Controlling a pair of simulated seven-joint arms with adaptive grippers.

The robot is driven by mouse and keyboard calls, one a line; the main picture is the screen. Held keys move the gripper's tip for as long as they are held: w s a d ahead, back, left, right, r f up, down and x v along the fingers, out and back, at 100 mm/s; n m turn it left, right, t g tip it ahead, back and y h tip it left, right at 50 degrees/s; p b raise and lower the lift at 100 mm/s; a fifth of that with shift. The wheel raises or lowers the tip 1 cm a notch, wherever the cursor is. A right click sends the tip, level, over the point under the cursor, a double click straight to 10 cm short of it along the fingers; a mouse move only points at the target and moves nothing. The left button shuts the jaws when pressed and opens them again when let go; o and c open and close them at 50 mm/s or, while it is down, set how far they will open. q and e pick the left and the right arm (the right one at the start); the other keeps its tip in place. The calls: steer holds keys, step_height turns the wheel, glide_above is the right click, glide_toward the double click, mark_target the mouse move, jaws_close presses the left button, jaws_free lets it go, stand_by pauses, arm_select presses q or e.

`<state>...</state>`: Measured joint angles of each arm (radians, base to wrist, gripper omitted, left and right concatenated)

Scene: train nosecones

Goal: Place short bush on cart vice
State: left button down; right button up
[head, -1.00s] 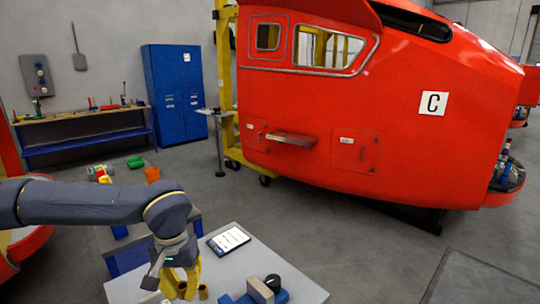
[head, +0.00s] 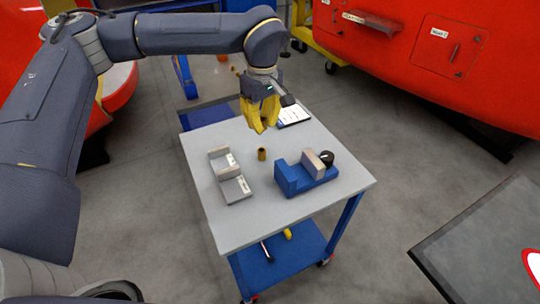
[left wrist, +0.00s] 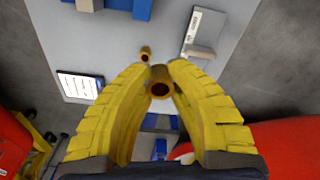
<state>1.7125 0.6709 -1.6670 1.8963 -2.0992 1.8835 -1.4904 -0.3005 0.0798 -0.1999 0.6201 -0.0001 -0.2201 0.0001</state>
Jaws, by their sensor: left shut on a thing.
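My left gripper (head: 262,124) has yellow fingers and hangs above the far part of the grey cart top (head: 215,220). In the left wrist view its fingertips are shut on a small brass bush (left wrist: 160,82), with the hole facing the camera. In the head view the fingers hide this bush. A second brass bush (head: 262,154) stands upright on the cart, apart from the gripper; the left wrist view shows it too (left wrist: 145,53). I cannot tell from size which is the short one. The blue cart vice (head: 291,181), with a grey jaw block and black knob, has an empty gap. My right gripper is out of view.
A grey stepped holder (head: 236,189) with labels lies left of the standing bush. A tablet or clipboard (head: 294,115) lies at the cart's far edge. A blue lower shelf (head: 290,262) holds tools. A red train nosecone (head: 430,40) stands behind.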

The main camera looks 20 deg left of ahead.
mark_target(261, 174)
arm_select(q)
steer(key=n, duration=0.2)
steer(key=shift+a+r+n, duration=0.1)
steer(key=shift+a+n, duration=0.2)
steer(key=shift+n, duration=0.1)
steer(key=shift+f+n, duration=0.25)
steer(key=shift+n, duration=0.05)
step_height(261, 174, down, 20)
steer(key=shift+r, duration=0.2)
steer(key=shift+f, duration=0.1)
steer(key=c, duration=1.3)
jaws_free()
steer(key=shift+c, duration=0.2)
step_height(261, 174, up, 11)
steer(key=shift+d, duration=0.3)
steer(key=shift+o, duration=0.7)
steer(key=shift+r, duration=0.65)
